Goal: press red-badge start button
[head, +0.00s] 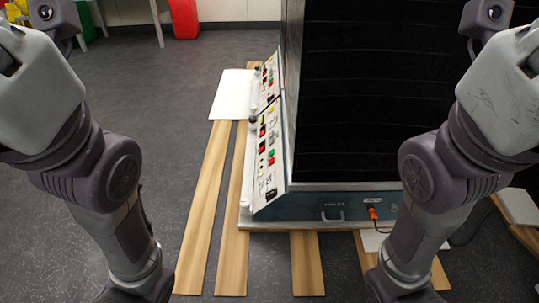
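A shaker bioreactor cabinet (385,90) stands right of centre. Its sloped control panel (266,188) faces left and is seen at a steep angle. The panel carries small red, green and black controls in two groups, one nearer and one farther. The labels are too small to read, so I cannot tell which start button has the red badge. My arms rise on both sides, apart from the panel, and both grippers are outside the picture.
Wooden planks (207,205) lie on the dark floor (120,75) around the cabinet's base. A white slab (231,93) lies left of the far panel. An orange plug (372,213) with a cable is on the cabinet's front. A red bin (184,18) stands far back. Floor left of the planks is clear.

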